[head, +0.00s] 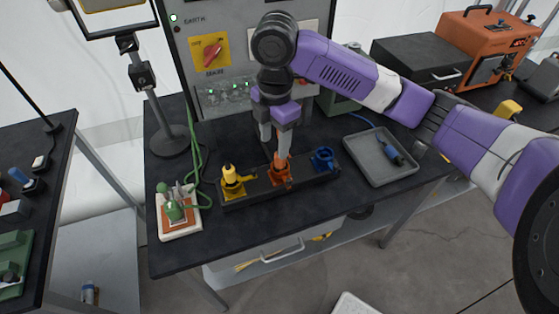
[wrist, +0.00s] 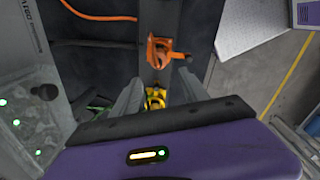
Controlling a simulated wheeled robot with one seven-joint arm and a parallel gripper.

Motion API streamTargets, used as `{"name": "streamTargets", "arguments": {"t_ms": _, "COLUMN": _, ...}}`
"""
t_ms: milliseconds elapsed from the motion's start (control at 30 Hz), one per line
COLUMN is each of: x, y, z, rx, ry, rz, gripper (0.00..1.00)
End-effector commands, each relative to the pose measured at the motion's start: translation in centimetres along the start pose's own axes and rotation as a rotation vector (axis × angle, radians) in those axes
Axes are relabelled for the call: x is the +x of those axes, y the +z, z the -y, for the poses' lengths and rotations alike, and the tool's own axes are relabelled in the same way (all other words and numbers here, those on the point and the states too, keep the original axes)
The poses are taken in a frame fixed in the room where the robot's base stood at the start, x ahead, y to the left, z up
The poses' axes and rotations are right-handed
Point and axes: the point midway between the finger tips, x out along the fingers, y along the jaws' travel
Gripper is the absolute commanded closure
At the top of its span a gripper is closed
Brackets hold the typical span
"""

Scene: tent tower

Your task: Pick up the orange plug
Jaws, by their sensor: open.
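The orange plug (head: 281,174) stands in the middle of a black rack (head: 235,201), between a yellow plug (head: 234,183) on the left and a blue plug (head: 323,160) on the right. My gripper (head: 275,152) points down just above the orange plug, its fingers apart and partly overlapping it in the head view. I cannot tell whether they touch it. In the wrist view the orange plug (wrist: 159,51) shows beyond the fingertips of my gripper (wrist: 156,84), and the yellow plug (wrist: 155,96) shows between the fingers, partly hidden.
A grey tray (head: 372,170) with a blue tool (head: 391,150) lies to the right. A green device (head: 175,208) on a pale base and a lamp stand (head: 168,141) are to the left. A grey panel (head: 228,90) stands behind. The table front is clear.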

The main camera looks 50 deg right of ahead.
Motion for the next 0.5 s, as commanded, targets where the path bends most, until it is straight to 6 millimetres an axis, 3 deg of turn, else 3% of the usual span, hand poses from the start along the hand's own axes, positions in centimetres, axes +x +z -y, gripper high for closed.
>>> {"name": "streamTargets", "arguments": {"t_ms": 100, "x": 0.5, "y": 0.9, "z": 0.3, "rx": 0.001, "ry": -0.017, "rz": 0.021, "gripper": 0.48}}
{"name": "streamTargets", "arguments": {"t_ms": 500, "x": 4.8, "y": 1.6, "z": 0.2, "rx": 0.002, "ry": -0.017, "rz": 0.02, "gripper": 0.48}}
